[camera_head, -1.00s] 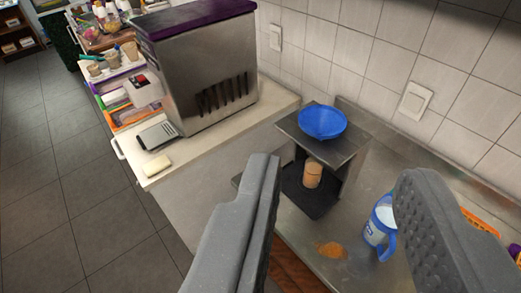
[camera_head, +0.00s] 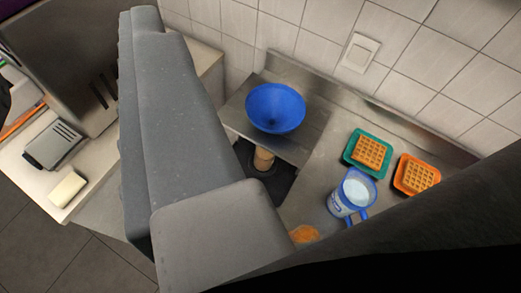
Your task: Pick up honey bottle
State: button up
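I cannot make out a honey bottle in the present view. My gripper (camera_head: 320,130) is open, with a large grey finger on the left and a dark, close shape, which looks like the other finger, at the lower right.
A blue bowl (camera_head: 275,108) sits on a metal stand (camera_head: 311,132). A blue-and-white jug (camera_head: 347,194), a green tray (camera_head: 351,151) and an orange tray (camera_head: 401,181) with waffles are on the steel counter. A steel machine (camera_head: 85,60) stands left. Tiled wall behind.

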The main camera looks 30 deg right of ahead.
jog(key=shift+o, duration=1.3)
jog(key=shift+f, duration=0.1)
jog(key=n+g+h+b, duration=0.4)
jog(key=n+g+h, duration=0.5)
jog(key=n, duration=1.7)
send_over(265, 153)
jog(key=s+a, duration=0.1)
jog(key=a, duration=0.3)
notch_tip(265, 153, down, 48)
jog(key=r+t+h, duration=0.1)
jog(key=t+h, duration=0.1)
jog(key=shift+s+f+x, duration=0.15)
jog(key=shift+x, duration=0.75)
jog(key=shift+s+f+x, duration=0.15)
jog(key=shift+x, duration=0.75)
jog(key=shift+s+f+x, duration=0.1)
jog(key=shift+f+x, duration=0.05)
jog(key=shift+x, duration=0.75)
jog(key=shift+d, duration=0.1)
